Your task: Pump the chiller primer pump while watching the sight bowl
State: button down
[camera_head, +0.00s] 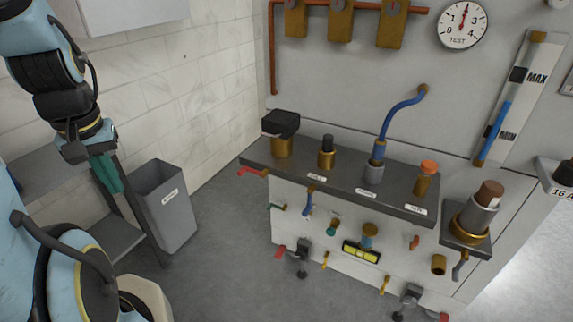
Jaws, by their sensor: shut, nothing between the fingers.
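My gripper (73,152) hangs at the left, shut and empty, far from the machine's fittings. Its fingertips are small and dark. A brown-capped plunger-like fitting (488,195) with a grey body and brass collar stands on a bracket at the machine's right; it may be the primer pump, but I cannot tell. A black-topped brass fitting (281,130) stands at the shelf's left end. The small shelf labels are too small to read.
A grey bin (163,208) stands on the floor between my arm and the machine. A TEST gauge (463,24) and a MAX/MIN level strip (511,98) are on the back panel. Several small handles stick out below the shelf (335,184). The floor between is clear.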

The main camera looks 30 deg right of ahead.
aim_at(331, 232)
jog(key=z, duration=1.7)
